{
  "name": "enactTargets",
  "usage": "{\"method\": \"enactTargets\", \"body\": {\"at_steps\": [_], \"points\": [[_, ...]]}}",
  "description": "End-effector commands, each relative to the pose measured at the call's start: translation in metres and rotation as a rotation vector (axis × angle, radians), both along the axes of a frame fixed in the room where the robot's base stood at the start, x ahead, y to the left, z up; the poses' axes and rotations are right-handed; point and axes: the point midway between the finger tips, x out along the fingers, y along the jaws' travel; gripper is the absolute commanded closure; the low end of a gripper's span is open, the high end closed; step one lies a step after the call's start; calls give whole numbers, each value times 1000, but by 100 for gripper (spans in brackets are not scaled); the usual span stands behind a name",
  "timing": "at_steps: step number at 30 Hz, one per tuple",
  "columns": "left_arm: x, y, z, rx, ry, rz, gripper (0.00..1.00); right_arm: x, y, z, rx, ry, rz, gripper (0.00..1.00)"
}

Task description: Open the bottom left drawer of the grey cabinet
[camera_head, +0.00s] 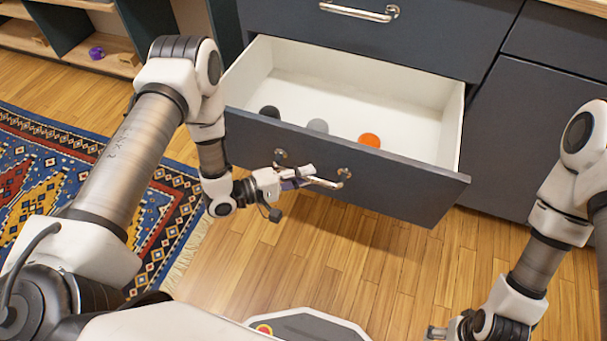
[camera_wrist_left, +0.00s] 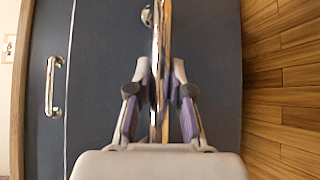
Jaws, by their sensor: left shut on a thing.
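The bottom left drawer (camera_head: 300,157) of the grey cabinet (camera_head: 436,38) is pulled well out, and its white inside shows in the head view. Its silver bar handle (camera_head: 328,183) runs across the drawer front. My left gripper (camera_head: 297,179) is shut on this handle; the wrist view shows the handle (camera_wrist_left: 161,50) running between the two fingers (camera_wrist_left: 159,95). My right gripper (camera_head: 440,331) is low at the right in the head view, away from the cabinet; its fingers are too small and cut off to judge.
A black, a grey and an orange (camera_head: 369,140) round object lie in the drawer. The closed drawer above has its own handle (camera_head: 360,12). A patterned rug (camera_head: 60,170) lies at the left, and a shelf (camera_head: 105,60) stands behind it. Wooden floor (camera_head: 330,250) before the drawer is clear.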

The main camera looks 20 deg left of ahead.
Motion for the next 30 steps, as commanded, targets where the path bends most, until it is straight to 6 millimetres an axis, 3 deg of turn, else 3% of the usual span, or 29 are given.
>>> {"method": "enactTargets", "body": {"at_steps": [1,2,3,16,30], "points": [[-1,-1,-1,1,1,-3,100,0,0,0,0,0,0,23],[-1,-1,-1,1,1,-3,70,0,0,0,0,0,0,23],[-1,-1,-1,1,1,-3,56,0,0,0,0,0,0,23],[-6,8,1,1,3,3,55,0,0,0,0,0,0,23],[-74,82,15,-1,1,4,55,0,0,0,0,0,0,23]]}}
